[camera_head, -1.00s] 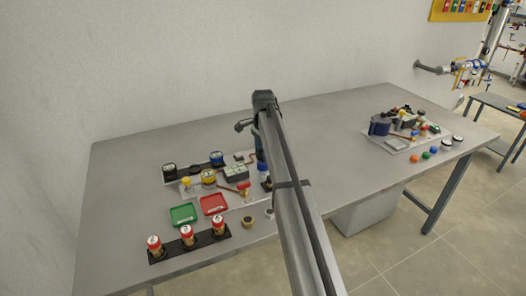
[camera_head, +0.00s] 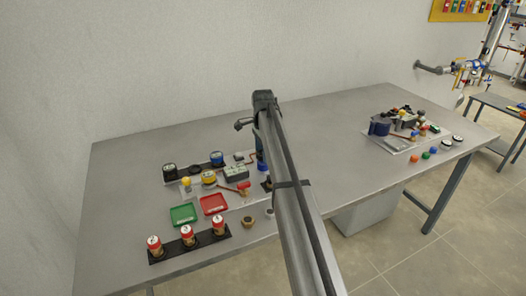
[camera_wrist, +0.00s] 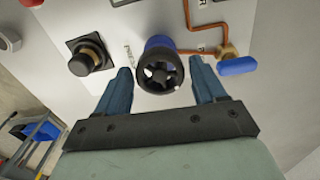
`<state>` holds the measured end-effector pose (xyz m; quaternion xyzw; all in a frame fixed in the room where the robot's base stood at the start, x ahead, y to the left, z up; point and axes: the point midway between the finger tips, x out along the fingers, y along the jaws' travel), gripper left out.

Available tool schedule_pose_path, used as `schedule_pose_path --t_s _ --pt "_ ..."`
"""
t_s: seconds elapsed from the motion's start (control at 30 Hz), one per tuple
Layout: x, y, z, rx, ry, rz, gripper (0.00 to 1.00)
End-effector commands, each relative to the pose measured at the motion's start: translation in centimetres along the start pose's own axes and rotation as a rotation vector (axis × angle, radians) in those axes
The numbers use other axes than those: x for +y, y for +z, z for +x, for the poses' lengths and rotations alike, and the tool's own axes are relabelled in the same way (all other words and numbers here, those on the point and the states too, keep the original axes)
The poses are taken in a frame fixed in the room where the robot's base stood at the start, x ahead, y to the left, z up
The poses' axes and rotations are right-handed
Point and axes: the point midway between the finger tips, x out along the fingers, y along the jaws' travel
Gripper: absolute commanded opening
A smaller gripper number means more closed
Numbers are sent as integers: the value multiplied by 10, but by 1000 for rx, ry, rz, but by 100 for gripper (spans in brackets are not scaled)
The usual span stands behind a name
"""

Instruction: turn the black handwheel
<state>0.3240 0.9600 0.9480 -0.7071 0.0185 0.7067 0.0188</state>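The black handwheel (camera_wrist: 160,72) shows in the wrist view, a small spoked ring with a blue body behind it, on a pale panel (camera_wrist: 120,20). My gripper (camera_wrist: 161,66) is open, with one blue finger to the left of the handwheel and one to the right. Gaps show between the fingers and the rim, and nothing is held. In the head view my arm covers much of the area at the right end of the left equipment group, and I cannot make out the handwheel there.
In the wrist view, a black knob on a square base (camera_wrist: 88,55) sits left of the handwheel. A copper pipe (camera_wrist: 205,52) and a blue-handled brass valve (camera_wrist: 236,66) are to its right. In the head view, red (camera_head: 213,204) and green (camera_head: 183,214) trays lie on the grey table (camera_head: 330,115).

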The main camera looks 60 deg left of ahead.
Motion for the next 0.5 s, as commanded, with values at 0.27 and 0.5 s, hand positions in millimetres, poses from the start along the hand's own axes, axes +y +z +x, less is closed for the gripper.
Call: schedule_pose_path --t_s 0.27,0.5 --pt "0 0 0 0 0 0 82" --pt "0 0 -9 0 0 0 82"
